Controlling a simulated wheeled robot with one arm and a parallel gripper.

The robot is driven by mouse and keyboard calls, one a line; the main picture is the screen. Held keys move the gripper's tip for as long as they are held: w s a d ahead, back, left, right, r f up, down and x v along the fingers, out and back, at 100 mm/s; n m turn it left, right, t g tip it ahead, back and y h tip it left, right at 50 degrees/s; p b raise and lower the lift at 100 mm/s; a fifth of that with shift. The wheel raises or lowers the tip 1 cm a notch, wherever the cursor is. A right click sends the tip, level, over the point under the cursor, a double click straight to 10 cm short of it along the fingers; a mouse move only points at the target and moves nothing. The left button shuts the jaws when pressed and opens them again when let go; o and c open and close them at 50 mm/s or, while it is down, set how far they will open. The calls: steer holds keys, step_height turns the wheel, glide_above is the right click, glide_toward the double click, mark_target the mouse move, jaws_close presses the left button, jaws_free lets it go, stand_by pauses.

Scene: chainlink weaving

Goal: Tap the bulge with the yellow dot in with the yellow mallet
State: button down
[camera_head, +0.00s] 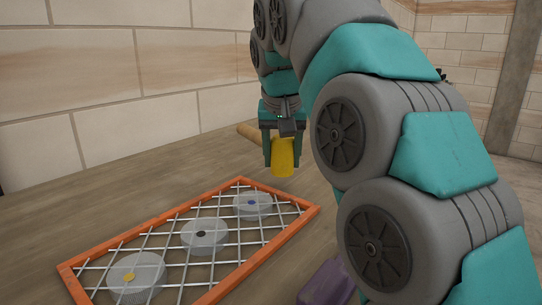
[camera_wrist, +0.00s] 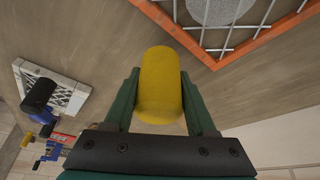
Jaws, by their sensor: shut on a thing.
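My gripper (camera_head: 282,150) is shut on the yellow mallet (camera_head: 283,160), a plain yellow cylinder in this view. In the wrist view, the mallet (camera_wrist: 160,85) sits between both green fingers; no handle can be made out. An orange frame (camera_head: 165,214) with a wire mesh lies on the table. Three pale round bulges show in the mesh. The bulge with the yellow dot (camera_head: 143,285) is at the near left end, the black-dotted bulge (camera_head: 215,240) in the middle, the blue-dotted bulge (camera_head: 262,208) at the far end. My gripper is beyond the far end, apart from the frame.
A tan cylinder (camera_head: 249,132) lies behind my gripper. A purple block (camera_head: 327,283) is right of the frame, partly hidden by my arm. The wrist view shows a pale gridded piece (camera_wrist: 66,92) with black and blue items beside it. A brick wall (camera_head: 60,80) stands behind the table.

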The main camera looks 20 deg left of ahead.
steer(key=s+d, duration=0.1)
steer(key=d, duration=0.2)
steer(key=s+d+b, duration=0.1)
steer(key=s+d, duration=0.1)
steer(key=d, duration=0.1)
steer(key=s+d+r, duration=0.1)
steer(key=s+d, duration=0.1)
steer(key=d, duration=0.1)
steer(key=shift+s+d+r, duration=0.1)
steer(key=shift+s+d, duration=0.15)
steer(key=shift+d, duration=0.1)
steer(key=c, duration=0.7)
jaws_free()
jaws_close()
